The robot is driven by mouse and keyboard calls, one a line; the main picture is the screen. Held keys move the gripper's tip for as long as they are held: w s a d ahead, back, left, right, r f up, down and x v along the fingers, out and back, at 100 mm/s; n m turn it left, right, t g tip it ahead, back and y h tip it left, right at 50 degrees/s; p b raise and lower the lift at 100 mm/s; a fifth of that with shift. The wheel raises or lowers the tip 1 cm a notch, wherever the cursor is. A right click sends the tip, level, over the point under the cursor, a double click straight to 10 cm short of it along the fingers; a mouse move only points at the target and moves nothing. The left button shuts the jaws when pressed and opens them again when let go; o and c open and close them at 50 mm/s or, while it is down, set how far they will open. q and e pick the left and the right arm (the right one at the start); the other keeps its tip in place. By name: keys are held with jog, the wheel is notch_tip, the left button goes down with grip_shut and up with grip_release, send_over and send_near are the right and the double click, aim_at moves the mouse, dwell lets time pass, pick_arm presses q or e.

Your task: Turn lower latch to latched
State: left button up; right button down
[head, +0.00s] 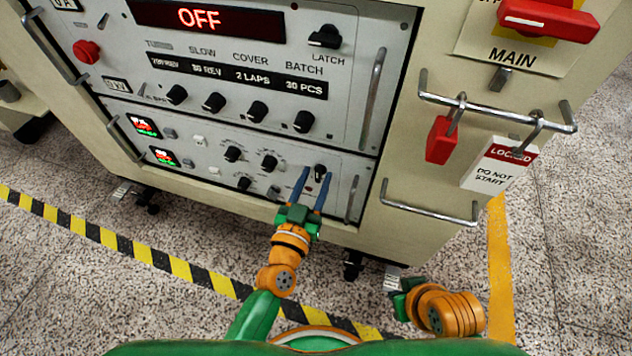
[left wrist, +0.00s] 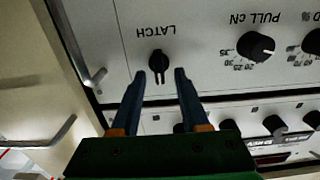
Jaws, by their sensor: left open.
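The lower latch knob (head: 320,171) is a small black knob at the right end of the lower grey panel. It also shows in the left wrist view (left wrist: 158,63), below the upside-down word LATCH, with its narrow grip running up and down the picture. My left gripper (head: 316,176) is open, its two blue fingers pointing at the panel. In the left wrist view the fingertips (left wrist: 159,74) stand either side of the knob, with a gap on each side. Whether they reach as deep as the knob is hard to tell. My right gripper (head: 400,300) is low at the right, its fingers not clearly visible.
The upper panel has its own latch knob (head: 325,37) and an OFF display (head: 205,18). A metal handle (head: 352,198) stands just right of the lower latch. A red padlock (head: 440,140) and a LOCKED tag (head: 492,165) hang from a rail at the right.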

pick_arm(q)
jog(key=shift+w, duration=0.15)
grip_shut()
